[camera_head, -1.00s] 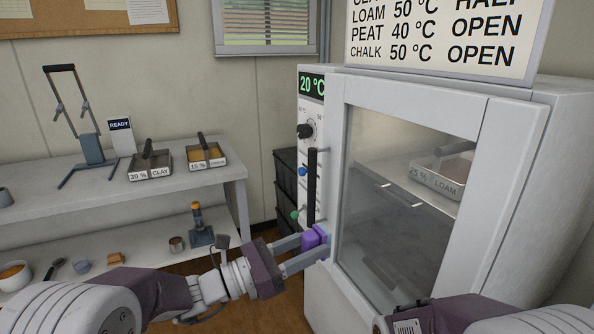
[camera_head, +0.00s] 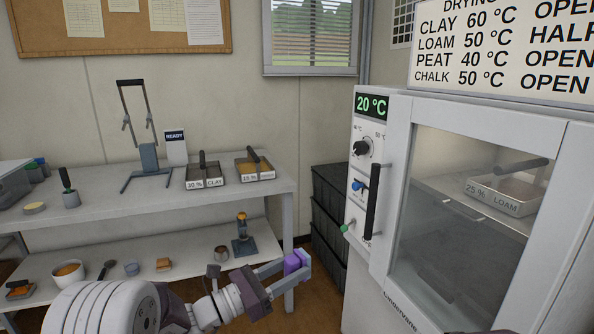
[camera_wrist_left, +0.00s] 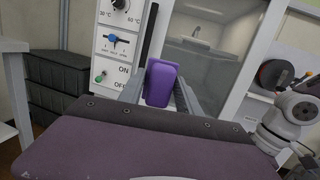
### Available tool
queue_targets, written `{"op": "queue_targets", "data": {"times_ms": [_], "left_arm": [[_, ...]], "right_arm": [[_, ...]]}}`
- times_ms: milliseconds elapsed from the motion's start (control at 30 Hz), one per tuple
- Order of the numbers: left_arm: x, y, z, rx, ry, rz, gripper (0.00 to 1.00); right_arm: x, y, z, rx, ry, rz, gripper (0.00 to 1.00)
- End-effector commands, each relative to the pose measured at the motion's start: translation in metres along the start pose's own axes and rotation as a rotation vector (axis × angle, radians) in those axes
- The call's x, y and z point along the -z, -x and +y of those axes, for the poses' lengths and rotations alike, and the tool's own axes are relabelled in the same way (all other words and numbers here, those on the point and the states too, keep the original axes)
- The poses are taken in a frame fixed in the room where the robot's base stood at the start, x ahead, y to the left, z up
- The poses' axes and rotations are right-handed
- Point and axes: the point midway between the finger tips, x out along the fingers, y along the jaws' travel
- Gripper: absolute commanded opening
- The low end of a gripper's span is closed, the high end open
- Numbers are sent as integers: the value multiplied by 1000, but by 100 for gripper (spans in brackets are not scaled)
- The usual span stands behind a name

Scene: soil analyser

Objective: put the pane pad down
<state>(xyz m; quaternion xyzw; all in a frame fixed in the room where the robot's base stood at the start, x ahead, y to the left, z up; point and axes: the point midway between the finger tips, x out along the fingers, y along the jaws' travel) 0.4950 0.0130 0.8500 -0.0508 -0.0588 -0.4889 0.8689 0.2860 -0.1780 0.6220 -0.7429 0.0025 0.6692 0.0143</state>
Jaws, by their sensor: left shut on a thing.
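The pane pad is a small purple block (camera_head: 295,264), held between the fingers of my left gripper (camera_head: 290,262). The pad also shows in the left wrist view (camera_wrist_left: 161,84), upright between the fingertips. In the head view it is in the air in front of the table's right leg, left of the oven and apart from both. My left gripper is shut on it. My right gripper is not in view.
The oven (camera_head: 395,140) with its glass door stands at right, door closed, a LOAM tray (camera_head: 500,198) inside. A two-level table (camera_head: 120,200) holds CLAY (camera_head: 205,183) and another tray (camera_head: 255,178) on top. Dark crates (camera_head: 328,210) stand between table and oven. Free room shows on the upper tabletop.

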Motion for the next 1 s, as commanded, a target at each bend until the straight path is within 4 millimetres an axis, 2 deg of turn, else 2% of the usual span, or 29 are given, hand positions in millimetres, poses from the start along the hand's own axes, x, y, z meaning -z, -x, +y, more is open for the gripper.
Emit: {"op": "queue_targets", "data": {"times_ms": [33,167,300,433,567,733,900,1000], "left_arm": [[10,10,13,-29,1,1,8],[41,41,46,-101,-7,-1,8],[84,90,78,-177,-17,-4,8],[122,136,92,-224,-26,-8,8],[153,174,93,-246,-32,-9,8],[185,216,80,-251,-33,-10,8],[208,244,51,-215,-30,-10,8],[211,248,28,-163,-24,-8,8]], "right_arm": [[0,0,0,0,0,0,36],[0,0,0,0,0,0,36],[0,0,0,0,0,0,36],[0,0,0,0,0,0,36],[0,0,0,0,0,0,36],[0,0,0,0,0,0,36],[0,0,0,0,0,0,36],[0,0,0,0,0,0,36]]}}
